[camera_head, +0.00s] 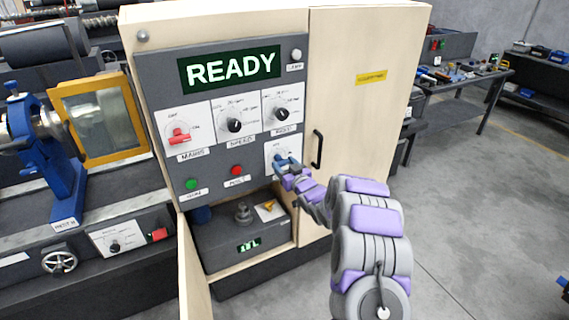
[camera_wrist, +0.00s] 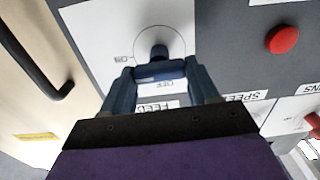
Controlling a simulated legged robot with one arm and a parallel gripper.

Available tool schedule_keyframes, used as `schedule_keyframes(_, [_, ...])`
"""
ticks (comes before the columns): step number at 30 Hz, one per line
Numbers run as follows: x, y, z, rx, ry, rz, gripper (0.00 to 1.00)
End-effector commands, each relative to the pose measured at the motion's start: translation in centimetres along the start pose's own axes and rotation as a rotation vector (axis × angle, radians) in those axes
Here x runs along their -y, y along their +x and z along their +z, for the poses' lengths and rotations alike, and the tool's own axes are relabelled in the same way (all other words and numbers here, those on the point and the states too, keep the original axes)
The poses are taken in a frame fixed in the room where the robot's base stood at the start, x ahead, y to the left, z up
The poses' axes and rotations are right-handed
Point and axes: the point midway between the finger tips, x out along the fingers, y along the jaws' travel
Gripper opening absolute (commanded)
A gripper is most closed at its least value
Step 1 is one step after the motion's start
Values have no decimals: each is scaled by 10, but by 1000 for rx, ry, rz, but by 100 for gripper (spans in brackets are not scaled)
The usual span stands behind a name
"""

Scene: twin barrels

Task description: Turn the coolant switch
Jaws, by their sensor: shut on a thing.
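The switch on the white plate (camera_head: 271,148) at the lower right of the grey panel is the one at my gripper; its name label is not readable. In the wrist view, its dark knob (camera_wrist: 158,52) stands on the white plate, with small upside-down markings that look like ON and OFF. My gripper (camera_head: 284,161) has blue fingers and reaches the panel from the lower right. In the wrist view my gripper (camera_wrist: 160,70) has its fingertips closed around the knob. They hide part of the knob, so its exact setting is unclear.
The panel has a READY display (camera_head: 230,68), a red MAINS switch (camera_head: 179,136), two black dials, a green button (camera_head: 191,184) and a red button (camera_head: 237,170). A black cabinet handle (camera_head: 318,149) is close to the right. An open door (camera_head: 193,265) stands below left.

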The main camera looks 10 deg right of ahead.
Motion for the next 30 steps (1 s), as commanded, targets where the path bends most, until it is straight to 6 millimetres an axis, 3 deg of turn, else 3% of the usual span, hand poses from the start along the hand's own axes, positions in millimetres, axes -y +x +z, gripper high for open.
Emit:
schedule_keyframes(12, [0,0,1,1,45,1,29])
schedule_keyframes(13, [0,0,1,1,45,1,61])
schedule_keyframes(18, [0,0,0,0,44,1,78])
schedule_keyframes(21, [0,-1,0,-1,43,0,85])
schedule_keyframes(30, [-1,-4,-1,-1,43,1,85])
